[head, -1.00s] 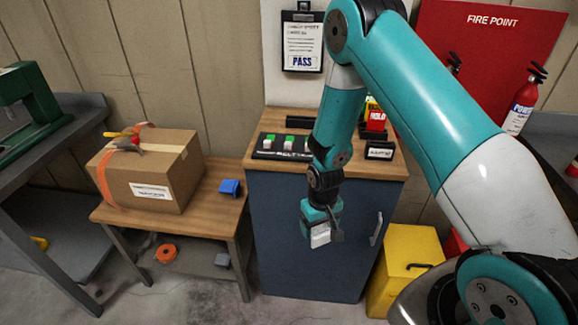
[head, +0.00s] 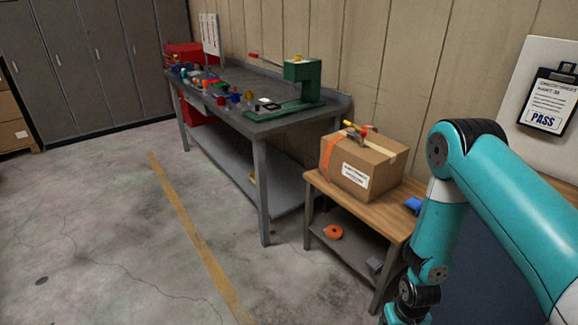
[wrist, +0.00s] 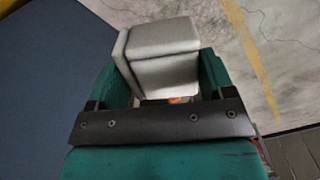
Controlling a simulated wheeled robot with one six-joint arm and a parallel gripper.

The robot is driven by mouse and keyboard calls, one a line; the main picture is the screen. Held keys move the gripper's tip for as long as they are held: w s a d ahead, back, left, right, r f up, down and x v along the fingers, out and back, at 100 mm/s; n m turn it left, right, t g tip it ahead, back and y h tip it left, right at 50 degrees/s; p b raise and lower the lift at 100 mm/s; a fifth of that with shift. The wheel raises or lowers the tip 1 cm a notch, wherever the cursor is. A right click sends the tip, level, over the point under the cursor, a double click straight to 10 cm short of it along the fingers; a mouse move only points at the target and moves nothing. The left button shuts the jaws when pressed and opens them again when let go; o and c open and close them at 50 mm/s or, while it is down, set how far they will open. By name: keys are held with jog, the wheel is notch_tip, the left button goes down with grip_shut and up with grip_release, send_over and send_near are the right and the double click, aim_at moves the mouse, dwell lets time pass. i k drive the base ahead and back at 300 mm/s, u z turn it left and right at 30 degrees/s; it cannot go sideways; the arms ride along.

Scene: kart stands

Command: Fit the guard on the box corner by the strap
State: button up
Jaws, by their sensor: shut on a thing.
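The cardboard box (head: 348,180) with a white label sits on a small wooden-topped bench (head: 387,212) in the head view. An orange strap (head: 330,150) runs over its left end, and a red and yellow tool lies on top. A blue piece (head: 413,205) lies on the bench right of the box, partly behind my arm. In the wrist view my gripper (wrist: 160,72) is shut on a pale grey block-like piece (wrist: 163,40); I cannot tell if this is the guard. In the head view the gripper falls below the bottom edge.
A long grey workbench (head: 256,118) with a green press (head: 300,85) and small parts stands left of the box. An orange roll (head: 333,232) and a grey block (head: 374,265) lie on the lower shelf. Open floor (head: 130,230) with a yellow line lies at left.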

aim_at(327, 143)
jog(key=u, duration=1.25)
jog(key=i, duration=1.8)
jog(key=z, duration=0.5)
jog(key=i, duration=0.95)
jog(key=z, duration=0.85)
